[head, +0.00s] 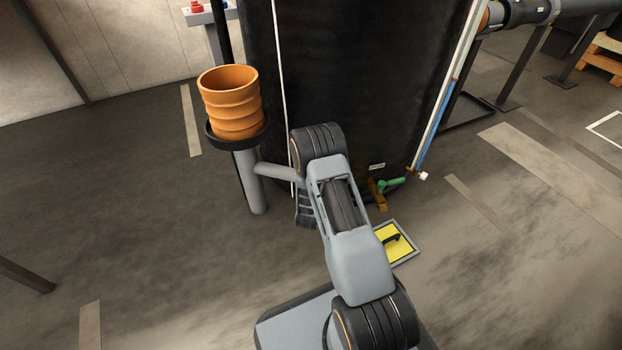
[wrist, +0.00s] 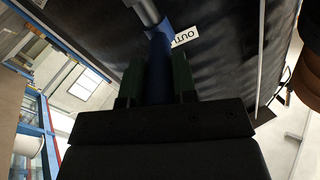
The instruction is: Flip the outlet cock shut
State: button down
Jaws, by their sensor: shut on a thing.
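In the wrist view my gripper (wrist: 158,64) has a dark finger on each side of a blue bar and is shut on it. The bar looks like the blue lever of the outlet cock (wrist: 161,52). It runs up to a grey pipe (wrist: 146,10) by the black wall. A white label reading "OUTL" (wrist: 186,37) is partly covered beside it. In the head view my gripper and the blue lever are hidden behind my arm. The lever's angle to the pipe is hard to tell.
A black tank (head: 340,60) stands ahead. A grey standpipe (head: 254,180) with an orange ribbed pot (head: 231,100) is at its left. A brass cock with a green handle (head: 391,183) sits low on the right, above a yellow floor plate (head: 391,249). The left floor is open.

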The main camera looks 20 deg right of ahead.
jog(key=shift+w, duration=0.1)
jog(key=c, duration=0.9)
grip_release()
jog(key=shift+a, duration=0.1)
jog(key=p+v, duration=0.3)
jog(key=v, duration=1.1)
jog(key=shift+p, duration=0.4)
jog(key=shift+w, duration=0.1)
